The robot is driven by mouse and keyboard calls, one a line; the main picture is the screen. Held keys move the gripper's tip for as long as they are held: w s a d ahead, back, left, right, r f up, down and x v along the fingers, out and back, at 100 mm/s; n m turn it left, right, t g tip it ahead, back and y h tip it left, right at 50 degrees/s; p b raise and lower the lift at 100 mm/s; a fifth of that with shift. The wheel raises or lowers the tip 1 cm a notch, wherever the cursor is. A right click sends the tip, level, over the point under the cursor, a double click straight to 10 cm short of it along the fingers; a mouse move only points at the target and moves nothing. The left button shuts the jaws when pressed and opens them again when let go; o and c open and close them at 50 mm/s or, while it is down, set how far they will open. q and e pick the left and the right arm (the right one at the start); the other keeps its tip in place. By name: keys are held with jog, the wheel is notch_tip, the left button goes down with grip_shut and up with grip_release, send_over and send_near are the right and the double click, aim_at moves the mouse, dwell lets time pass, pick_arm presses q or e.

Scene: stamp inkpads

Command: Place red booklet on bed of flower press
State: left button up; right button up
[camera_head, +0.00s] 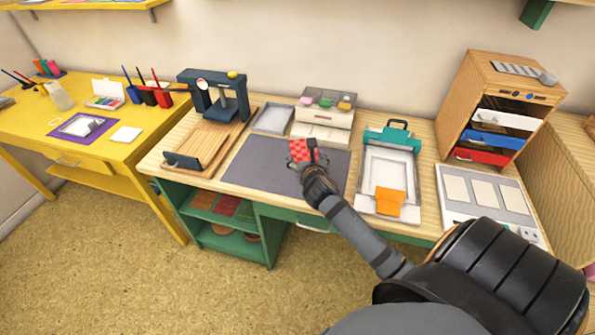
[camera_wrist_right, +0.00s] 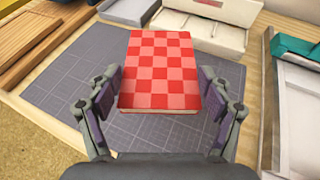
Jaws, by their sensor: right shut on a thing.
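The red checkered booklet (camera_head: 299,150) is between the fingers of my right gripper (camera_head: 311,166), over the dark grey mat. In the right wrist view, the booklet (camera_wrist_right: 159,70) fills the space between the two fingertips (camera_wrist_right: 160,98), and its pale page edge shows at the near side. I cannot tell exactly how high it is above the mat. A dark blue press (camera_head: 213,95) with a round gauge stands at the back left of the bench, and looks like the flower press. Its slatted wooden bed (camera_head: 217,142) extends toward the front and looks bare. My left gripper is out of view.
The grey mat (camera_head: 250,165) lies between the press and a teal-clamped frame (camera_head: 391,165). A grey tray (camera_head: 272,119) and a white box with coloured pads (camera_head: 324,118) stand behind it. A wooden drawer cabinet (camera_head: 497,100) stands right; a yellow table (camera_head: 70,120) adjoins left.

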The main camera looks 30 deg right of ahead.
jog(key=w+f, duration=0.2)
jog(key=f, duration=0.1)
jog(key=w+f+b, duration=0.1)
jog(key=w+f, duration=0.1)
jog(key=shift+f, duration=0.15)
notch_tip(320, 180, down, 3)
jog(key=shift+f+b, duration=0.1)
jog(key=shift+b, duration=0.2)
jog(key=o, duration=0.8)
jog(key=shift+f, duration=0.1)
jog(key=o, duration=0.4)
jog(key=shift+c, duration=0.2)
